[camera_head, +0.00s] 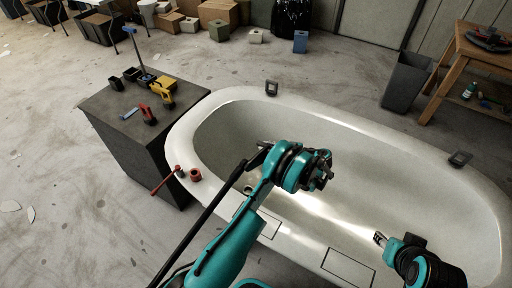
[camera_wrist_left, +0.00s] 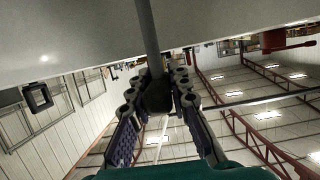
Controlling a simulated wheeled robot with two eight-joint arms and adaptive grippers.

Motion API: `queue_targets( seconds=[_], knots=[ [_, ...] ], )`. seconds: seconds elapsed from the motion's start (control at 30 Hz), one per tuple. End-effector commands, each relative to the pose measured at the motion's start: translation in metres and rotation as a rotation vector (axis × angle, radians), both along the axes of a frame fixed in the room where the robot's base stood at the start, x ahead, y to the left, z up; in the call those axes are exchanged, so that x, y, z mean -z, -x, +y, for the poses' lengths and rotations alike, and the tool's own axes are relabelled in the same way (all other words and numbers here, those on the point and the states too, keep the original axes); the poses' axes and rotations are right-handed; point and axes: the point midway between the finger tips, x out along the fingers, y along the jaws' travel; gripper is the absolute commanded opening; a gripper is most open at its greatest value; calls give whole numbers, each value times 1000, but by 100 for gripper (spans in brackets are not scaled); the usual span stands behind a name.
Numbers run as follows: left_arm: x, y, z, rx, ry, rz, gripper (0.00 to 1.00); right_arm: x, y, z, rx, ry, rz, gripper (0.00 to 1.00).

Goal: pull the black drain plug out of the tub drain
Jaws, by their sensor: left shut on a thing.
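My left gripper (camera_wrist_left: 158,92) is shut on a small black piece (camera_wrist_left: 158,98), in the wrist view. I take this to be the plug, but its shape is mostly hidden between the fingers. A grey rod (camera_wrist_left: 149,40) runs from it to the picture's top edge. In the head view my left gripper (camera_head: 264,147) reaches over the white tub (camera_head: 190,135), and the plug cannot be made out. A small round fitting (camera_head: 248,189), perhaps the drain, shows inside the tub, partly hidden by my arm. My right gripper (camera_head: 380,239) hangs over the tub's right part; its opening is unclear.
A dark cabinet (camera_head: 130,125) with yellow and red tools stands left of the tub. A grey bin (camera_head: 407,80) and wooden bench (camera_head: 475,50) stand at the back right.

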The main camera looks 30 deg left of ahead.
Motion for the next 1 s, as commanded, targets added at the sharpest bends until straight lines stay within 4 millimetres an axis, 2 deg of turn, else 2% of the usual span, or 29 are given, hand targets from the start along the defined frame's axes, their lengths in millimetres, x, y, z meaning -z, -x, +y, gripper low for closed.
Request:
queue_targets(
  seconds=[0.1,0.23,0.6,1.0],
  knots=[
    [-10,-3,-14,0,-1,0,0,-6,0,0,0,0,0,40],
    [-16,-4,-21,0,-1,0,0,-8,0,0,0,0,0,40],
    [-43,-4,-23,-1,-1,0,0,-14,0,0,0,0,0,40],
    [-46,-4,-23,-1,-1,0,0,-15,0,0,0,0,0,40]
  ],
)
